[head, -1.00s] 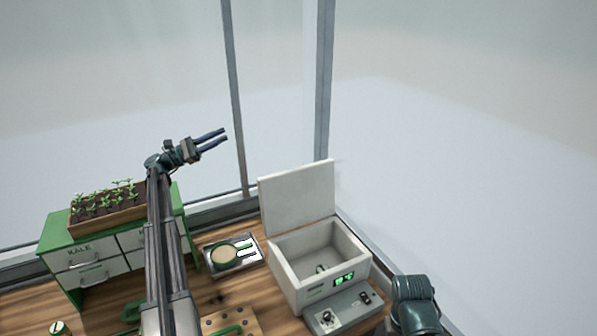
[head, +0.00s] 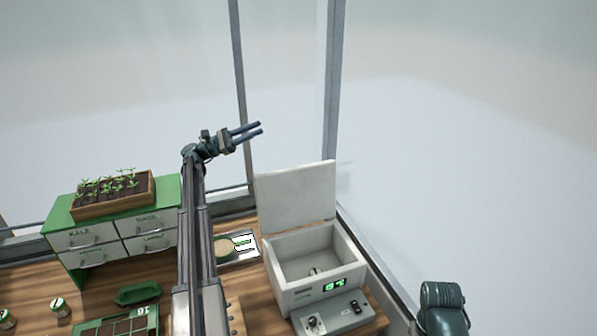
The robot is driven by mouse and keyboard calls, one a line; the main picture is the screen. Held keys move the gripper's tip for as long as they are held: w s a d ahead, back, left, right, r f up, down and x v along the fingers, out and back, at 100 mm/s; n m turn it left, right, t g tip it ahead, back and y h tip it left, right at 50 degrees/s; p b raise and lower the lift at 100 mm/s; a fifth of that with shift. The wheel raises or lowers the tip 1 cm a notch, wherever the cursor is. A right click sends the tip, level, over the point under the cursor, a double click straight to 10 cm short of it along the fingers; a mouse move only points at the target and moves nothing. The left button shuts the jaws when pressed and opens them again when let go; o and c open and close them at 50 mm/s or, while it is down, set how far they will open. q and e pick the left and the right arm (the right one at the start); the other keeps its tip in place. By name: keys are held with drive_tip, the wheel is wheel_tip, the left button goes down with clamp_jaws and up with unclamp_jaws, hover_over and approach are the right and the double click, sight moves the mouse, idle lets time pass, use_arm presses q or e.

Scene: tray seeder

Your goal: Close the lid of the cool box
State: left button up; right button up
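The white cool box (head: 284,279) stands at the right end of the bench with a green-lit display on its front. Its lid (head: 297,196) is open and stands nearly upright at the back edge. A small dark object lies inside the box. My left gripper (head: 261,129) is raised above and to the left of the lid in the picture, its two fingers apart and empty, pointing right. It does not touch the lid. My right arm shows only as a dark green link at the lower right; its gripper is not in view.
A metal tray (head: 246,259) with a round pot sits left of the box, partly behind my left arm. A green drawer cabinet (head: 66,236) bearing a seedling planter (head: 114,209) stands further left. A seed tray (head: 88,329) lies in front. Window posts rise behind.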

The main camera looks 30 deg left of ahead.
sight(292, 170)
use_arm(q)
wheel_tip(292, 170, down, 21)
drive_tip(key=b, duration=2.1)
drive_tip(key=p+x, duration=0.4)
drive_tip(key=x, duration=0.7)
drive_tip(key=shift+w+d, duration=0.2)
drive_tip(key=shift+d, duration=0.1)
drive_tip(key=shift+w+d+r+p, duration=0.2)
drive_tip(key=shift+w+d+p, duration=0.2)
drive_tip(key=shift+w+d, duration=0.1)
clamp_jaws()
drive_tip(key=shift+s, duration=0.1)
